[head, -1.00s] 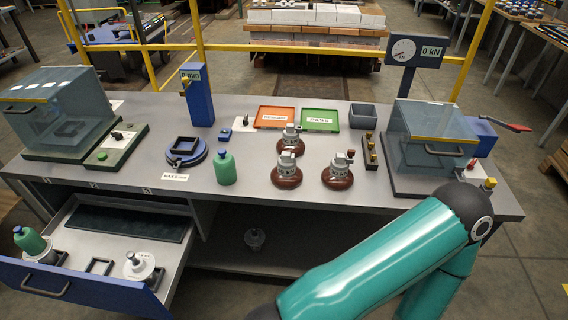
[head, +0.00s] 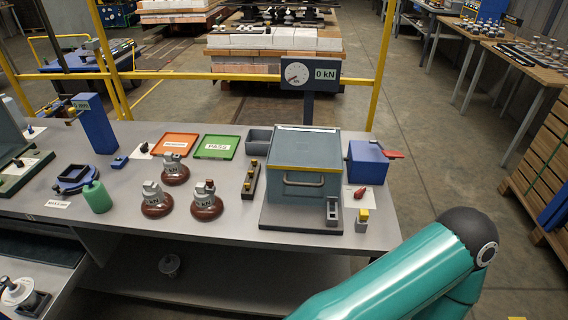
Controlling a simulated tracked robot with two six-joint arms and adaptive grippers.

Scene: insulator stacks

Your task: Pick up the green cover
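A green bottle-shaped cover (head: 97,196) stands upright on the left part of the grey workbench, in front of a dark blue ring-shaped fixture (head: 76,178). Nothing is holding it. A teal arm of mine reaches in at the bottom right, but its gripper is outside the picture. My other arm and its gripper are not in view.
Brown insulators (head: 157,200) stand right of the green cover. Behind them lie an orange tray (head: 175,143) and a green PASS tray (head: 216,147). A grey box with a handle (head: 303,170) and a 0 kN gauge (head: 310,74) stand further right. The bench front edge near the insulators is clear.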

